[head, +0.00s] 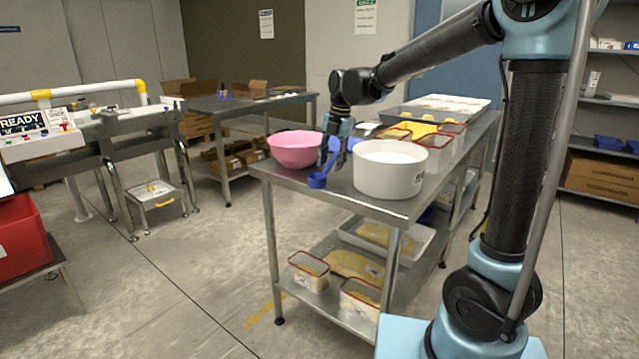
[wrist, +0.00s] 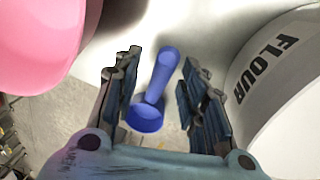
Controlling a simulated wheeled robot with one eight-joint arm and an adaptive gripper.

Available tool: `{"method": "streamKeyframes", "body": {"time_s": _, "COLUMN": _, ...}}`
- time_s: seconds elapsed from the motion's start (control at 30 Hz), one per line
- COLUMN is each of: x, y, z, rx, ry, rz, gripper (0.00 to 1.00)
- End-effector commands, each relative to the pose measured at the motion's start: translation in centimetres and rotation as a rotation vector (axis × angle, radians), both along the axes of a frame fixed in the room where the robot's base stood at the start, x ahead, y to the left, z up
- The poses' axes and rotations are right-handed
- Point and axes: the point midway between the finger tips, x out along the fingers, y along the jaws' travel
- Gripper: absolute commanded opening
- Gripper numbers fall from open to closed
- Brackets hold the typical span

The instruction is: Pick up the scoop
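The blue scoop (head: 317,181) lies near the front left corner of the steel table (head: 283,172), between a pink bowl (head: 295,149) and a white flour tub (head: 391,172). My gripper (head: 336,160) points down over the scoop. In the wrist view my gripper (wrist: 160,66) is open, with one finger on each side of the scoop (wrist: 144,118). The scoop's handle shows in the gap, and I see no finger touching it. How far the fingertips are above the handle is hard to tell.
The pink bowl (wrist: 38,40) is close on the left and the flour tub (wrist: 282,88) close on the right in the wrist view. Red-rimmed containers (head: 437,143) and a grey tray (head: 400,114) stand farther back. The table's front edge is near the scoop.

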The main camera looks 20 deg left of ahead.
Motion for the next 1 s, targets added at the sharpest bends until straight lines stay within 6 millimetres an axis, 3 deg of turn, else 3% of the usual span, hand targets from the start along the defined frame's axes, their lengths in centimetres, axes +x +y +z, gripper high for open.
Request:
{"method": "streamKeyframes", "body": {"time_s": 0.1, "x": 0.04, "y": 0.17, "z": -0.98, "rx": 0.0, "ry": 0.0, "rz": 0.0, "gripper": 0.39}}
{"method": "streamKeyframes", "body": {"time_s": 0.37, "x": 0.04, "y": 0.21, "z": -1.22, "rx": 0.0, "ry": 0.0, "rz": 0.0, "gripper": 0.39}}
{"method": "streamKeyframes", "body": {"time_s": 0.57, "x": 0.02, "y": 0.24, "z": -1.22, "rx": 0.0, "ry": 0.0, "rz": 0.001, "gripper": 0.0}}
{"method": "streamKeyframes", "body": {"time_s": 1.0, "x": -0.02, "y": 0.31, "z": -0.68, "rx": 0.0, "ry": 0.0, "rz": 0.002, "gripper": 0.0}}
